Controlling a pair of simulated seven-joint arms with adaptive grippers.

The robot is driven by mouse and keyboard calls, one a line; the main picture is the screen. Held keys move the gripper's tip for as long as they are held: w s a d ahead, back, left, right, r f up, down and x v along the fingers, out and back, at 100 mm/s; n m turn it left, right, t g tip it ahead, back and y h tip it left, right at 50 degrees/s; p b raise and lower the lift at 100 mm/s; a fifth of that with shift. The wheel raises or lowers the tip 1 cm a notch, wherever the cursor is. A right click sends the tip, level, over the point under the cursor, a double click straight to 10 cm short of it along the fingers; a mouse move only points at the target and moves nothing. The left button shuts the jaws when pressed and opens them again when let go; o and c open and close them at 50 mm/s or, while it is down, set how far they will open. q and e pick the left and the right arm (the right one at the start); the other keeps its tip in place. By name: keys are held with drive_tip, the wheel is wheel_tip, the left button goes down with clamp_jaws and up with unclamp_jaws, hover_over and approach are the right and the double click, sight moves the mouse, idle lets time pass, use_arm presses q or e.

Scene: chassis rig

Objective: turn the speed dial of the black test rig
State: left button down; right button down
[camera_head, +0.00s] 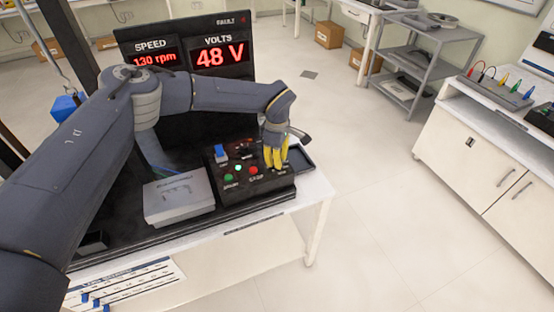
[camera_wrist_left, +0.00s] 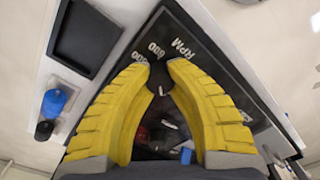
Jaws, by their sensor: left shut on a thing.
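The black test rig (camera_head: 262,189) stands at the front of the table, with a blue switch (camera_head: 221,153), a green button (camera_head: 228,177) and a red button (camera_head: 253,170) on its top. My left gripper (camera_head: 275,163) points down onto its right part, its yellow fingers hiding the dial there. In the left wrist view, the yellow fingertips close on both sides of the dark speed dial (camera_wrist_left: 159,78), which has a small white mark. The panel around it reads RPM, 600 and what looks like 500. The display (camera_head: 186,55) shows SPEED 130 rpm and VOLTS 48 V. My right gripper is not in view.
A grey box (camera_head: 179,198) lies left of the rig on the black mat. A small dark tray (camera_head: 299,159) lies just right of the gripper. The floor right of the table is open, with a shelf cart and white cabinets beyond.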

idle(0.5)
use_arm(q)
drive_tip(key=c, duration=1.1)
unclamp_jaws()
drive_tip(key=shift+r, duration=0.1)
wheel_tip(320, 180, up, 12)
drive_tip(key=shift+f, duration=0.1)
